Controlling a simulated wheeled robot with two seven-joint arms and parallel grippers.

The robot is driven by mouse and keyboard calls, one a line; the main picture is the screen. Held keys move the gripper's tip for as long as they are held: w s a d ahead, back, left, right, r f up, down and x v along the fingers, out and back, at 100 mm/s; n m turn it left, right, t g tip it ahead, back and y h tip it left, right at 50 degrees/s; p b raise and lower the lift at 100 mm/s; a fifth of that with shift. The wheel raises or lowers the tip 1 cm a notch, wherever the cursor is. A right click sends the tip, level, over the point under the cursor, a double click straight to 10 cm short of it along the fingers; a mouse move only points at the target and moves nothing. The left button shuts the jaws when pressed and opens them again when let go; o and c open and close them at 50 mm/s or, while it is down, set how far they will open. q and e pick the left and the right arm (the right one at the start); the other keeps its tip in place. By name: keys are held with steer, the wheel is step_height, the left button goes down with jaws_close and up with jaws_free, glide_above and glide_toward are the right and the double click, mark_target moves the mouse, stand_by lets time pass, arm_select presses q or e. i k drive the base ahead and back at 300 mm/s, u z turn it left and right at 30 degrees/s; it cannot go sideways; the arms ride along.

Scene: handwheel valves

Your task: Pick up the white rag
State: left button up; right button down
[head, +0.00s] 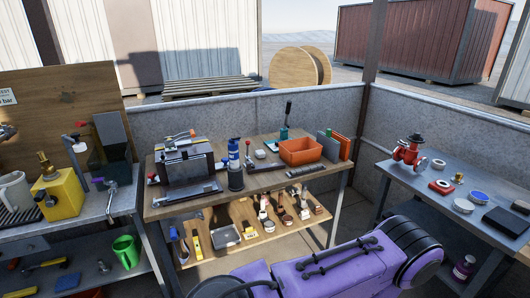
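I cannot make out a white rag anywhere in the head view. Neither of my grippers shows. A large purple arm part with black cables, which looks like mine, crosses the bottom right and hides the floor and part of the benches behind it. The middle workbench (217,206) has a wooden top crowded with tools and a lower shelf (281,227) with small items on it. Some small pale items on that shelf are too small to identify.
An orange bin (300,151) and a blue bottle (234,155) stand on the middle bench. The left bench holds a yellow block (61,196), with a green mug (126,251) on its shelf. A red valve (408,150) stands on the right metal bench (413,185). Grey walls close the back.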

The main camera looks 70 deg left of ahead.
mark_target(261, 154)
steer(key=u, duration=0.5)
steer(key=i, duration=1.1)
steer(key=u, duration=0.9)
